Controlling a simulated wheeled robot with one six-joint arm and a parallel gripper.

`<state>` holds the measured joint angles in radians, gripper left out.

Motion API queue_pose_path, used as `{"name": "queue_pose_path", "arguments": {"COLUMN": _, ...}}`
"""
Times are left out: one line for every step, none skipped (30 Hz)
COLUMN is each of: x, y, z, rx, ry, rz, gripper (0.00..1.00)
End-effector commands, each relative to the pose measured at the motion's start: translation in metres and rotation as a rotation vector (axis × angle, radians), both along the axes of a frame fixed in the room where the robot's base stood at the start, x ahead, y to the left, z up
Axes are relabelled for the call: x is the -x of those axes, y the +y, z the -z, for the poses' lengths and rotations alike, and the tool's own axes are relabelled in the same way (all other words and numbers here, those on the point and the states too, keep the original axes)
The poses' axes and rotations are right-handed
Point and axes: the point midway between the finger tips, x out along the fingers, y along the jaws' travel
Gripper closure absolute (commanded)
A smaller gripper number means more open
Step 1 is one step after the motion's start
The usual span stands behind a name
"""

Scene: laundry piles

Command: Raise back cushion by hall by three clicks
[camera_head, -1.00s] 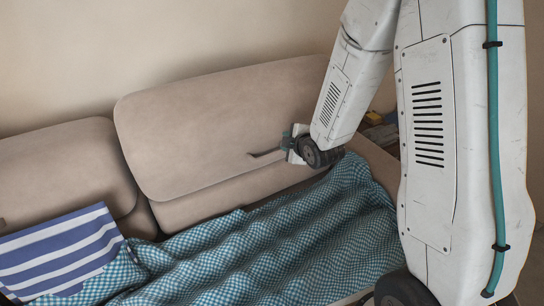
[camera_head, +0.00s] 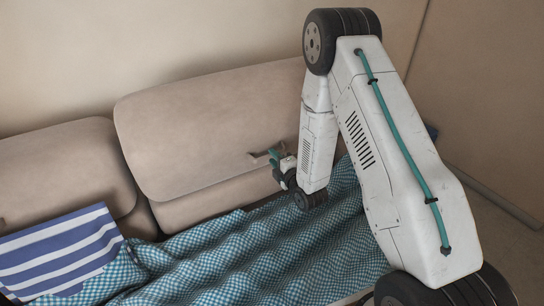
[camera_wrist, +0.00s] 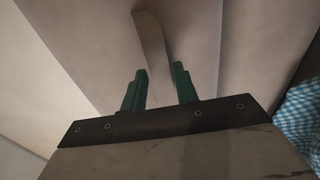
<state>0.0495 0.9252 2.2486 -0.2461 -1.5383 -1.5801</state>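The beige right back cushion (camera_head: 205,135) stands behind the sofa seat, its top edge higher than that of the left back cushion (camera_head: 62,165). A flat brownish strap or lever (camera_head: 257,156) sticks out from the right cushion's lower right front. My gripper (camera_head: 275,160) is at this strap, partly hidden by my arm. In the wrist view, the green fingers of my gripper (camera_wrist: 161,80) are apart. The strap (camera_wrist: 150,40) runs between them, with a gap showing on each side. I cannot tell which cushion is nearer the hall.
A teal checked blanket (camera_head: 260,250) covers much of the seat below my arm. A blue and white striped cloth (camera_head: 65,250) lies at the left. The wall (camera_head: 150,40) rises close behind the cushions. Floor (camera_head: 490,205) shows at the right.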

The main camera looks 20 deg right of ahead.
Motion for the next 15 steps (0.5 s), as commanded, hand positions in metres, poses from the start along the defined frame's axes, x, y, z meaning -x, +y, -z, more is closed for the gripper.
{"name": "queue_pose_path", "arguments": {"x": -0.007, "y": 0.001, "z": 0.001, "rx": 0.0, "ry": 0.0, "rz": 0.0, "gripper": 0.7}}
{"name": "queue_pose_path", "arguments": {"x": -0.01, "y": 0.002, "z": 0.001, "rx": 0.0, "ry": 0.0, "rz": 0.0, "gripper": 0.7}}
{"name": "queue_pose_path", "arguments": {"x": -0.014, "y": 0.003, "z": 0.001, "rx": -0.001, "ry": 0.0, "rz": 0.0, "gripper": 0.7}}
{"name": "queue_pose_path", "arguments": {"x": -0.016, "y": 0.003, "z": 0.001, "rx": -0.001, "ry": 0.0, "rz": 0.001, "gripper": 0.7}}
{"name": "queue_pose_path", "arguments": {"x": -0.018, "y": 0.003, "z": 0.002, "rx": -0.001, "ry": 0.001, "rz": 0.001, "gripper": 0.7}}
{"name": "queue_pose_path", "arguments": {"x": -0.02, "y": 0.004, "z": 0.002, "rx": -0.001, "ry": 0.001, "rz": 0.001, "gripper": 0.7}}
{"name": "queue_pose_path", "arguments": {"x": -0.021, "y": 0.004, "z": 0.002, "rx": -0.001, "ry": 0.002, "rz": 0.001, "gripper": 0.7}}
{"name": "queue_pose_path", "arguments": {"x": -0.022, "y": 0.004, "z": 0.002, "rx": -0.002, "ry": 0.002, "rz": 0.001, "gripper": 0.7}}
{"name": "queue_pose_path", "arguments": {"x": -0.022, "y": 0.004, "z": 0.002, "rx": -0.002, "ry": 0.002, "rz": 0.001, "gripper": 0.7}}
{"name": "queue_pose_path", "arguments": {"x": -0.022, "y": 0.004, "z": 0.002, "rx": -0.002, "ry": 0.002, "rz": 0.001, "gripper": 0.7}}
{"name": "queue_pose_path", "arguments": {"x": -0.022, "y": 0.004, "z": 0.002, "rx": -0.002, "ry": 0.002, "rz": 0.001, "gripper": 0.7}}
{"name": "queue_pose_path", "arguments": {"x": -0.022, "y": 0.004, "z": 0.002, "rx": -0.002, "ry": 0.002, "rz": 0.001, "gripper": 0.7}}
{"name": "queue_pose_path", "arguments": {"x": -0.022, "y": 0.004, "z": 0.002, "rx": -0.002, "ry": 0.002, "rz": 0.001, "gripper": 0.7}}
{"name": "queue_pose_path", "arguments": {"x": -0.022, "y": 0.004, "z": 0.002, "rx": -0.002, "ry": 0.002, "rz": 0.001, "gripper": 0.7}}
{"name": "queue_pose_path", "arguments": {"x": -0.022, "y": 0.004, "z": 0.002, "rx": -0.002, "ry": 0.002, "rz": 0.001, "gripper": 0.73}}
